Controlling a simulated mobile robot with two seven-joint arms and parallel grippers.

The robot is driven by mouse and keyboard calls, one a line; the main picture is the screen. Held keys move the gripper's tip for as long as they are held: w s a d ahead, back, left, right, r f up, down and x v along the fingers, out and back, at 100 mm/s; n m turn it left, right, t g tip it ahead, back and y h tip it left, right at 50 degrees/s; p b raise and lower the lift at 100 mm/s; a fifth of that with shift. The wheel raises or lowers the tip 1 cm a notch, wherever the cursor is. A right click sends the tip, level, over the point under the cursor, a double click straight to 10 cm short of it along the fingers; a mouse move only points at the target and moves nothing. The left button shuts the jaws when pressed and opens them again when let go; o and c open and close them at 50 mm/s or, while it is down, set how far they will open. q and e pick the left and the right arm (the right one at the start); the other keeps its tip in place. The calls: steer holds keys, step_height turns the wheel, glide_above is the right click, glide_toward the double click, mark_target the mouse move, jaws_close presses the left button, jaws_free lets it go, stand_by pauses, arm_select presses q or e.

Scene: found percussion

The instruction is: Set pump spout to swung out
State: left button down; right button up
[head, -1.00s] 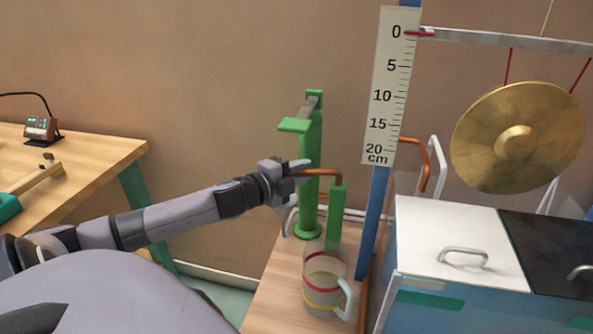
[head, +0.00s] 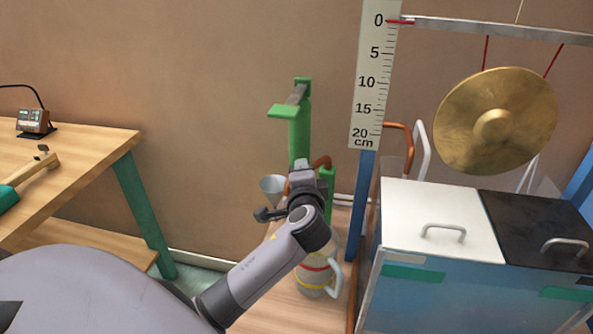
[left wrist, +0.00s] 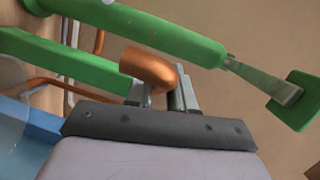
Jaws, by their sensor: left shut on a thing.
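The green pump (head: 299,135) stands upright at the back of the bench. Its copper spout (head: 322,161) leaves the top of a shorter green post (head: 327,190) and bends down behind my gripper. My left gripper (head: 302,178) is at the spout, in front of the pump, and hides the spout's outer end. In the left wrist view the bent copper end (left wrist: 150,66) sits at the gripper's fingers (left wrist: 164,88), which are shut on it. The green pump body (left wrist: 150,35) runs beyond it. My right gripper is not in view.
A glass jug with red and yellow bands (head: 314,283) stands below, partly behind my arm. A pale funnel (head: 272,186) is left of the gripper. A ruled scale (head: 372,80) on a blue post, a gong (head: 495,120) and a lidded box (head: 436,215) are at right.

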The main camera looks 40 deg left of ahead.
arm_select(q)
steer(key=shift+d+n+g+y+b, duration=0.65)
steer(key=shift+d+n+g+y, duration=0.55)
steer(key=shift+n+g+y, duration=0.3)
steer(key=c, duration=1.1)
jaws_free()
steer(key=shift+o, duration=0.2)
